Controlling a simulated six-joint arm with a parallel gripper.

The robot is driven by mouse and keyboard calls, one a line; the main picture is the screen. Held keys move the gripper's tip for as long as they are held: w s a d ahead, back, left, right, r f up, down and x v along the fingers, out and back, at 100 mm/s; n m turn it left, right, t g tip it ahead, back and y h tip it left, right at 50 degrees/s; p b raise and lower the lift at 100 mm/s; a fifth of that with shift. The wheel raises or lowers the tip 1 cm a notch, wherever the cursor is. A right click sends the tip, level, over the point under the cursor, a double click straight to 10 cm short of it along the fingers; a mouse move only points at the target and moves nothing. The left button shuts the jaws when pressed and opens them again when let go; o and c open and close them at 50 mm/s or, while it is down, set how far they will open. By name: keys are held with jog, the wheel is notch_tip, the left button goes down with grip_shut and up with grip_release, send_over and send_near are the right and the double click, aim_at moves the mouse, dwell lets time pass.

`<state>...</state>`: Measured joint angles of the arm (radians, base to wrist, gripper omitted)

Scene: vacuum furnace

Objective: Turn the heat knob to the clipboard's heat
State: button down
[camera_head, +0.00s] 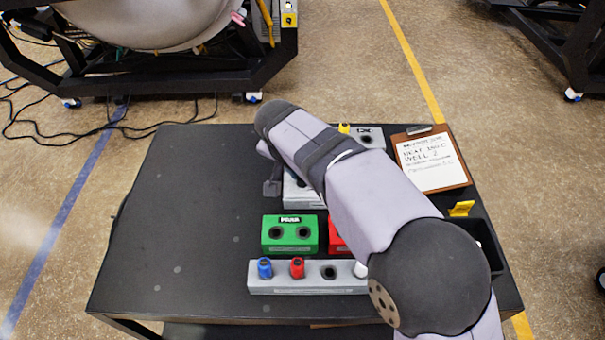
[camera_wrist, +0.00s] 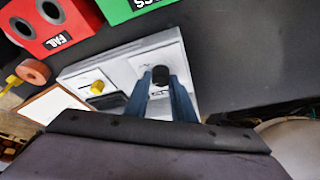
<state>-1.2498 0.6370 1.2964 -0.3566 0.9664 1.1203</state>
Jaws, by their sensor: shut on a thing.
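The grey control box (camera_head: 301,196) is partly hidden under my arm in the head view. In the wrist view its pale top panel (camera_wrist: 125,68) carries a black knob (camera_wrist: 160,70) and a yellow knob (camera_wrist: 97,86). My gripper (camera_wrist: 160,82) has its two blue fingers on either side of the black knob and is shut on it. The knob's pointer and scale marks are too small or covered to read. The clipboard (camera_head: 431,161) lies at the table's right with handwriting, including what looks like "HEAT" and "WELL 2"; the heat value is not clearly legible.
A green block (camera_head: 290,234) with two holes and a red block (camera_head: 337,236) stand in front of the box. A grey rack (camera_head: 310,287) holds blue, red and white pieces. A black bin (camera_head: 487,262) is at right. The table's left half is clear.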

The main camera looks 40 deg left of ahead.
jog(key=shift+m, duration=0.5)
jog(key=c, duration=1.5)
grip_release()
jog(key=shift+b+v, duration=0.85)
jog(key=shift+v, duration=2.9)
jog(key=shift+a, duration=0.15)
